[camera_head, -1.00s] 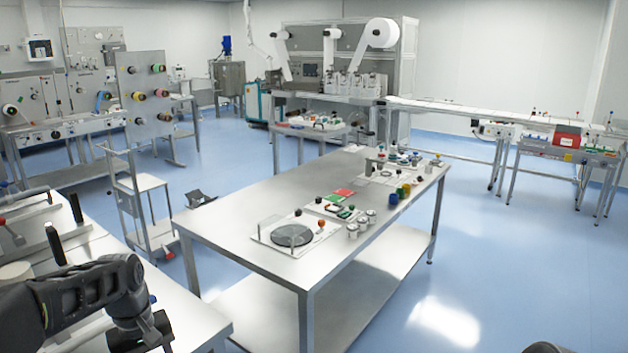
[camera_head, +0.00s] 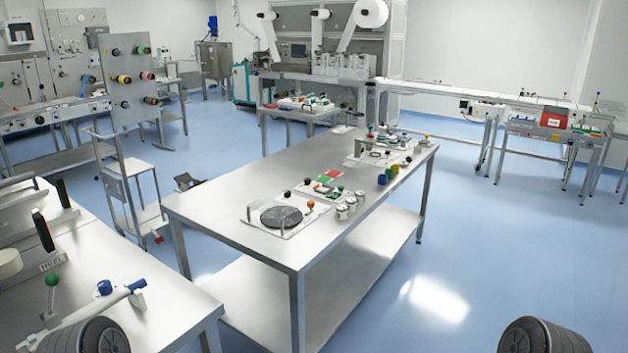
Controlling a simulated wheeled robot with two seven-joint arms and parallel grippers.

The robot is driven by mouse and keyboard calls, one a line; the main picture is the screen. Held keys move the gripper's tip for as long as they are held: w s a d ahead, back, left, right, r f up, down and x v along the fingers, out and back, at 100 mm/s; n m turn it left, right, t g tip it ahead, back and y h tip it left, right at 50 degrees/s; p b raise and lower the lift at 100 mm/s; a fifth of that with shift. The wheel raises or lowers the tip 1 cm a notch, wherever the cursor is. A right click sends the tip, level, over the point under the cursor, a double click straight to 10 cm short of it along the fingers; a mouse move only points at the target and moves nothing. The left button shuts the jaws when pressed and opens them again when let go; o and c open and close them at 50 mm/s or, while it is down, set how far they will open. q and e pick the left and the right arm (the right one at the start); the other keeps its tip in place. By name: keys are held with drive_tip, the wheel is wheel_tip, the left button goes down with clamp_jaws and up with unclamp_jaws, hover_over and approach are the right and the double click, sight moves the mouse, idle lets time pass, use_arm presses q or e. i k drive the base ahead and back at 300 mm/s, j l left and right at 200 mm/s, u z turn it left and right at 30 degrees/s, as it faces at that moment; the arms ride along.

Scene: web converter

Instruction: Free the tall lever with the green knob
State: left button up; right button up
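The tall lever with the green knob (camera_head: 52,280) stands upright at the lower left, on the near left table. Its thin grey stem goes down toward a pale bar with a blue knob (camera_head: 104,287) and a blue end. Whether anything blocks or latches the lever is too small to tell. A dark ribbed link of mine at the bottom left hides part of the bar. Neither of my grippers shows; a ribbed link of mine is at the bottom edge on each side.
The near left table (camera_head: 165,313) also holds bars with upright black handles (camera_head: 43,230) and a cream roll (camera_head: 10,263). A long steel table (camera_head: 220,205) with a round dark plate (camera_head: 281,217) stands in the middle. The blue floor (camera_head: 500,240) at right is clear.

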sight(52, 280)
drive_tip(key=u, duration=1.45)
